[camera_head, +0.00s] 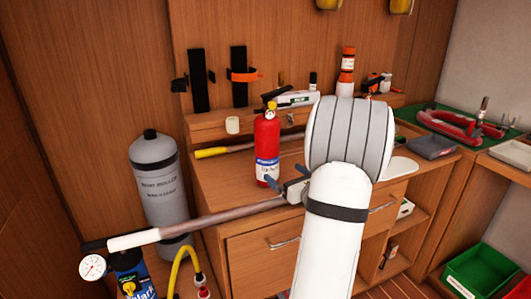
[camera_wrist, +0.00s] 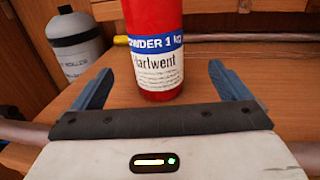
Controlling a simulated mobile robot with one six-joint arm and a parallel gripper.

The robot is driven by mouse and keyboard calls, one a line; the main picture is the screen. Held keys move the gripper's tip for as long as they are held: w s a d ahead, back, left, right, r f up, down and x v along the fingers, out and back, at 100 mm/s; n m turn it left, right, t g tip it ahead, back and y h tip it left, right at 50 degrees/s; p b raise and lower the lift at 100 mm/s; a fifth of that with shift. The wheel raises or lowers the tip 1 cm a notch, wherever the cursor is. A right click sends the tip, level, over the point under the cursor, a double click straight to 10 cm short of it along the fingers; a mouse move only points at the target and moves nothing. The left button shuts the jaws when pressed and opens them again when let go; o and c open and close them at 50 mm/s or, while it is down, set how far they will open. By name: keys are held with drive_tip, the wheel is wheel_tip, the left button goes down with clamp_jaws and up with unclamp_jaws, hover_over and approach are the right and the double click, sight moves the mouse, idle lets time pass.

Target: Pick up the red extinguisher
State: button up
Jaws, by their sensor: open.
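The red extinguisher (camera_head: 267,148) stands upright on the wooden counter, with a blue and white label and a black handle on top. In the wrist view the extinguisher (camera_wrist: 154,45) stands just beyond my gripper, between the lines of the two fingers, its top cut off by the frame. My gripper (camera_wrist: 159,85) is open and empty, its blue-grey fingers spread wider than the bottle. In the head view my gripper (camera_head: 283,188) is low in front of the extinguisher's base. Part of the gripper is hidden behind my white arm.
A grey cylinder (camera_head: 155,180) stands left of the counter (camera_head: 225,195). A pole with a white sleeve (camera_head: 135,239) crosses the front. A yellow-ended rod (camera_head: 212,152) lies behind the extinguisher. A ledge with bottles and tools (camera_head: 297,98) runs along the back.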

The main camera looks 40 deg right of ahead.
sight(267, 160)
drive_tip(key=w, duration=1)
drive_tip(key=shift+d, duration=0.15)
drive_tip(key=shift+c, duration=0.6)
drive_tip(key=c, duration=1.2)
drive_tip(key=shift+w+r+p, duration=0.1)
drive_tip(key=shift+r+p, duration=0.1)
drive_tip(key=shift+p, duration=0.1)
drive_tip(key=shift+c, duration=0.3)
